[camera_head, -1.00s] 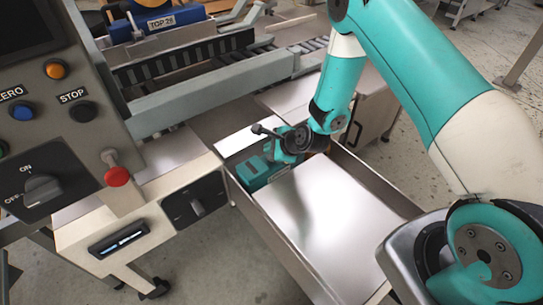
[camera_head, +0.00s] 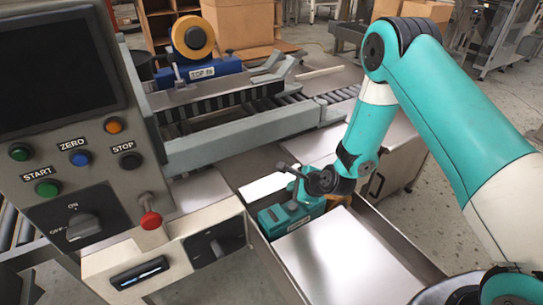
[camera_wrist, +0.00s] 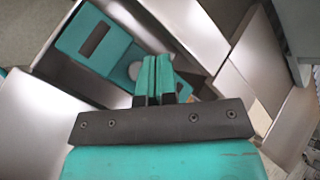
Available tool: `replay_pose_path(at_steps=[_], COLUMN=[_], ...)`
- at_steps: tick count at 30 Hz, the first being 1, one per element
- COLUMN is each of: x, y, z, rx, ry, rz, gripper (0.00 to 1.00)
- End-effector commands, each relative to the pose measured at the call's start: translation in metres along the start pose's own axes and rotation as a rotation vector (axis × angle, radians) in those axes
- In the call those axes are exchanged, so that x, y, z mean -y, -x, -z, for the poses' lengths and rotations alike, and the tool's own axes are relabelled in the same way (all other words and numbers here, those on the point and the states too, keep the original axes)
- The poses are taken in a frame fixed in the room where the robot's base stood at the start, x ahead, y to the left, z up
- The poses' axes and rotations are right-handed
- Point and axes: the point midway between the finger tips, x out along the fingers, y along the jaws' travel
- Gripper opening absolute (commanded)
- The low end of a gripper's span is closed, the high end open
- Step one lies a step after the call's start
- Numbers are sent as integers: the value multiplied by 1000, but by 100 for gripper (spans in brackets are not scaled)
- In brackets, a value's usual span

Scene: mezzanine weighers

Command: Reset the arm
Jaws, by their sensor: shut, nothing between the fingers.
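My gripper (camera_wrist: 155,78) shows in the wrist view with its two teal fingers together and nothing between them. In the head view my arm reaches down from the upper right, and its dark wrist end is over the open drawer, close above a teal object (camera_head: 283,220). In the wrist view a teal piece with a dark slot (camera_wrist: 72,35) lies beyond the fingers to the left. I cannot tell whether the fingers touch it.
The open drawer (camera_head: 405,243) has metal walls and a flat lid (camera_head: 345,262) over its front part. A control panel (camera_head: 75,160) with buttons and a red-knobbed lever (camera_head: 150,220) stands at left. Behind are a roller conveyor (camera_head: 280,103), a tape dispenser (camera_head: 193,40) and cardboard boxes (camera_head: 238,22).

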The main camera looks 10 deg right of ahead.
Motion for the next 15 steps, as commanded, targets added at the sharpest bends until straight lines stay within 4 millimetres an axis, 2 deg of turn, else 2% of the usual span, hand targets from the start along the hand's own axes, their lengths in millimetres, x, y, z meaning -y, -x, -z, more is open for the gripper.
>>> replay_pose_path(at_steps=[4,8,11,15], x=[4,17,28,28], y=[4,30,71,142], z=[-6,-40,-82,-137], rx=[5,34,79,165], ry=[25,185,418,803], rz=[-6,-55,-122,-230], gripper=[0,0,0,0])
